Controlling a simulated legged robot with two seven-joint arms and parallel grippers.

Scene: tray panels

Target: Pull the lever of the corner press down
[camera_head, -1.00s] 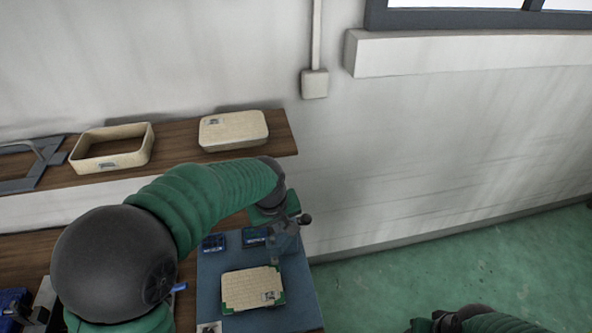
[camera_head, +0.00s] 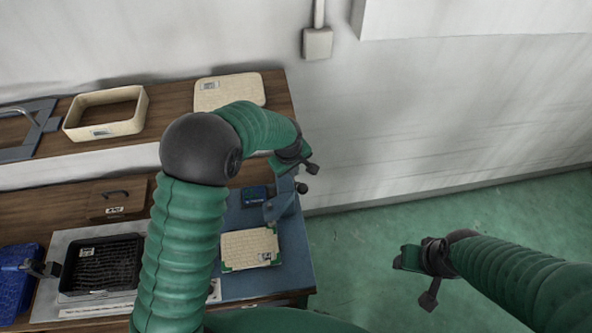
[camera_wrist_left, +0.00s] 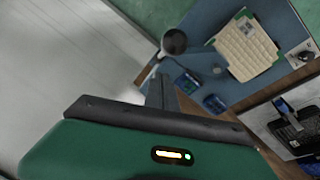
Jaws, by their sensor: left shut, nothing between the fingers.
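The corner press (camera_head: 284,207) is a grey fixture at the right back of the blue work mat (camera_head: 295,262). Its lever ends in a dark round knob (camera_head: 301,188), which the left wrist view also shows (camera_wrist_left: 174,41). A cream panel (camera_head: 249,247) with green corners lies in front of the press, also in the left wrist view (camera_wrist_left: 245,48). My left gripper (camera_head: 311,167) is shut and empty, just behind and above the knob in the head view, apparently not gripping it. My right gripper (camera_head: 418,279) hangs over open floor, away from the press; its jaw opening is unclear.
A shelf behind holds a hollow cream tray (camera_head: 105,134), a cream lid (camera_head: 205,105) and a grey frame (camera_head: 48,118). A black tray (camera_head: 102,265), a wooden box (camera_head: 118,197) and a blue bin (camera_head: 20,285) stand left. Green floor to the right is clear.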

